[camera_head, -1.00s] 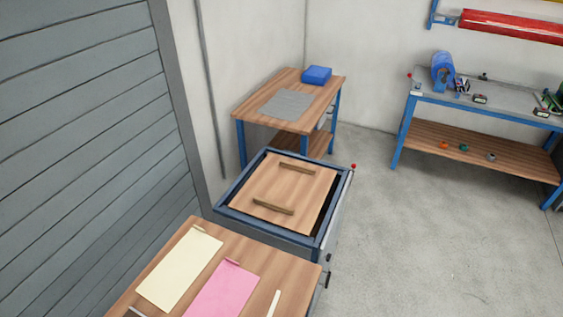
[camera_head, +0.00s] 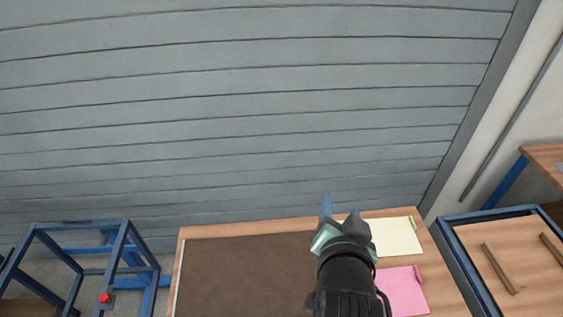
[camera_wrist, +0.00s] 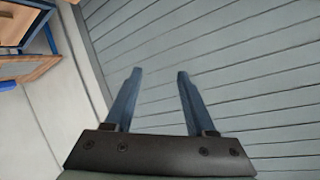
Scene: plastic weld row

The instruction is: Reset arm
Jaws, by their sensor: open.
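My gripper (camera_head: 340,212) is raised over the wooden table in the head view and points toward the grey slatted wall. In the wrist view, the two blue fingers of my gripper (camera_wrist: 160,95) stand apart with nothing between them. Only the slatted wall shows behind them. My forearm covers part of the table in the head view.
The wooden table (camera_head: 205,230) bears a dark brown mat (camera_head: 240,275), a cream sheet (camera_head: 397,238) and a pink sheet (camera_head: 402,290). A blue-framed box with a handled wooden lid (camera_head: 497,268) stands at right. A blue metal frame (camera_head: 124,240) stands at left. The slatted wall (camera_head: 250,110) rises behind.

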